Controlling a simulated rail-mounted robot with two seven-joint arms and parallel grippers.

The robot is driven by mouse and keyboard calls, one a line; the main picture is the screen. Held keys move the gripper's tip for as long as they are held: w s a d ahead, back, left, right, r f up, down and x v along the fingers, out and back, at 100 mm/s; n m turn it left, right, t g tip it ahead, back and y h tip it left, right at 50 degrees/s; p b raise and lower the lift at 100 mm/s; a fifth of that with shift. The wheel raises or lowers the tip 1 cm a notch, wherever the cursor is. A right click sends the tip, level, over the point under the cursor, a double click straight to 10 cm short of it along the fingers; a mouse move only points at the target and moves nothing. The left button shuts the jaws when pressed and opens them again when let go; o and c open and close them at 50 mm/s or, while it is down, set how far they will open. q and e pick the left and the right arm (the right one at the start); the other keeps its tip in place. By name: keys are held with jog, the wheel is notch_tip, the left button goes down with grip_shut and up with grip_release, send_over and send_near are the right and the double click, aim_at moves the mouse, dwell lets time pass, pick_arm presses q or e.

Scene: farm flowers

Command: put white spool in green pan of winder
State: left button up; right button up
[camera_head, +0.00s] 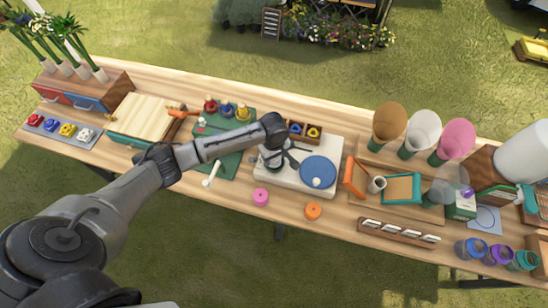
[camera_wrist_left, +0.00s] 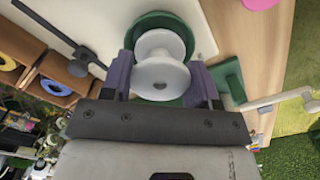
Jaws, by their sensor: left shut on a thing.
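In the left wrist view, the white spool (camera_wrist_left: 159,76) is between the two purple fingers of my left gripper (camera_wrist_left: 162,85), which is shut on it. The green pan (camera_wrist_left: 162,18) lies right behind the spool, and its green shows around the spool's sides. I cannot tell whether the spool touches the pan floor. In the head view, my left gripper (camera_head: 272,152) is over the left part of the winder's pale base (camera_head: 265,178) and hides the pan and spool. The winder's blue disc (camera_head: 317,171) is to the right.
A green board (camera_head: 222,165) with coloured spools is to the left. A wooden tray (camera_head: 410,211) is to the right.

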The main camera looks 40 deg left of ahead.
pick_arm(q)
jog(key=shift+f, duration=0.75)
jog(key=shift+f, duration=0.1)
jog(key=o, duration=0.9)
